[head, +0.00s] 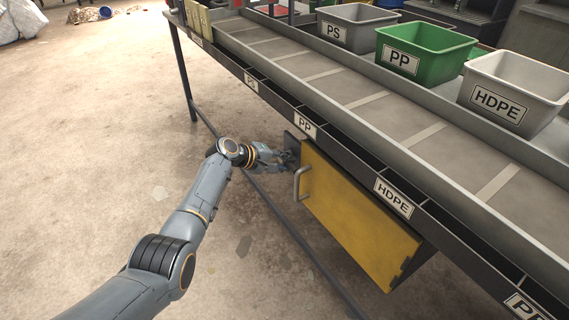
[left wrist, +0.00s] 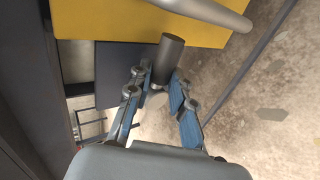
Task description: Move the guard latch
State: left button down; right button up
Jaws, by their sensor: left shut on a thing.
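The yellow guard door (head: 355,205) hangs under the sorting table, with a grey bar handle (head: 298,184) near its left edge. A dark plate (head: 292,139) sits beside the door's left end. My left gripper (head: 284,158) is at this plate, left of the handle. In the left wrist view, a dark cylindrical latch knob (left wrist: 168,52) stands between the blue-padded fingertips, and the gripper is shut on it. The latch knob is mostly hidden by the fingers in the head view. My right gripper is in neither view.
The table's dark front rail (head: 345,152) runs just above the door and my left gripper. Labelled bins, including a green PP bin (head: 425,65), stand on the far side of the table. The floor to the left is mostly open.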

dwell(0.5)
pick_arm(q)
jog(key=c, duration=1.2)
grip_release()
jog(key=shift+o, duration=0.2)
jog(key=shift+a+r, duration=0.1)
jog(key=v, duration=1.1)
jog(key=shift+a+r, duration=0.2)
jog(key=shift+a, duration=0.1)
jog(key=shift+s, duration=0.1)
